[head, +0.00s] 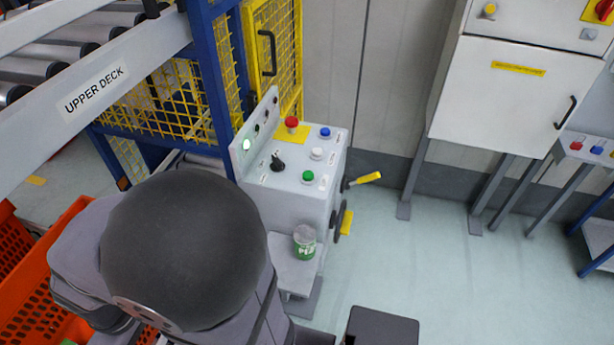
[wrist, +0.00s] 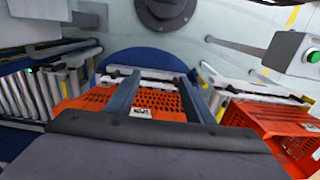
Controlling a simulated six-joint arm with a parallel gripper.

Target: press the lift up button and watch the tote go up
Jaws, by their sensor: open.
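A grey control box (head: 290,175) stands right of the lift cage in the head view. Its top carries a red mushroom button (head: 291,122), a blue button (head: 325,132), a white button (head: 316,153), a green button (head: 308,176) and a black selector (head: 277,163). The labels are too small to read, so I cannot tell which is lift up. My gripper (wrist: 160,100) is open and empty in the wrist view, fingers apart above an orange tote (wrist: 155,100). In the head view my arm hides it.
The lift cage (head: 213,80) has blue posts and yellow mesh. A roller conveyor marked UPPER DECK (head: 125,85) is at upper left, with orange totes (head: 40,270) below. A green-labelled can (head: 304,242) sits on a ledge. A white cabinet (head: 500,95) stands right. Floor between is clear.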

